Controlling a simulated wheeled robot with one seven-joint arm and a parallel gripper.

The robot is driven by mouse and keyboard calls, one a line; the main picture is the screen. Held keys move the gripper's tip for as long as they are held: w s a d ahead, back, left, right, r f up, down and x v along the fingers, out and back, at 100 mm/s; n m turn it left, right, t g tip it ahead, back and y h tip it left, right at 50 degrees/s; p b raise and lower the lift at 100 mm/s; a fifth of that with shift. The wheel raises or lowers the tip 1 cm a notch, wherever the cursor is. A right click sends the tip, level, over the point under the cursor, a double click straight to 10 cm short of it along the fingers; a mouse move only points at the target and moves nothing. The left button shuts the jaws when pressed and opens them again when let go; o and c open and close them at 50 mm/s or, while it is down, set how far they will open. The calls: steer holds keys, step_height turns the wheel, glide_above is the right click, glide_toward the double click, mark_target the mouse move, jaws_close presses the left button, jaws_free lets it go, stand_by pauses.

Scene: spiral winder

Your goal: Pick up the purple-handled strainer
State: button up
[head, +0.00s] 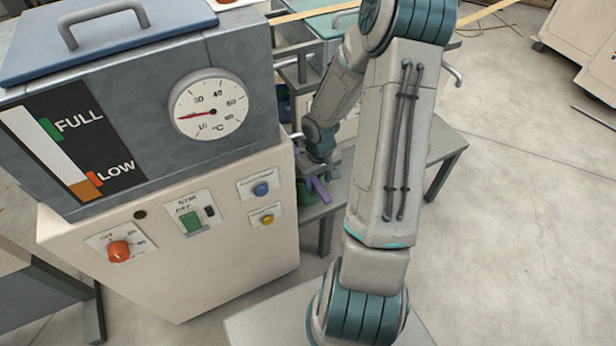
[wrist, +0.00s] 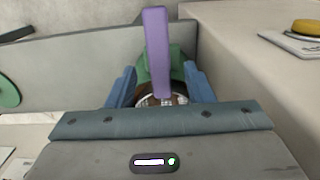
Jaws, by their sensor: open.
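The purple handle of the strainer (head: 321,190) shows in the head view beside the grey-white machine, just below my gripper (head: 317,172). In the wrist view the purple handle (wrist: 157,50) stands up between the two blue fingers of my gripper (wrist: 159,72). The fingers are open, one on each side of the handle, with a gap on both sides. The lower part of the strainer is mostly hidden behind my gripper's body; a small patch of light mesh over something brown shows at the handle's foot. A green container (wrist: 177,66) is behind the handle.
The tall machine with the gauge (head: 209,104) stands close left of my gripper in the head view. A grey bench (head: 440,150) lies behind my arm. In the wrist view a pale panel with a yellow button (wrist: 306,27) is at right. Open floor lies right.

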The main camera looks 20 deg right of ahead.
mark_target(317, 184)
step_height(317, 184, down, 3)
steer(key=shift+b, duration=0.3)
jaws_close()
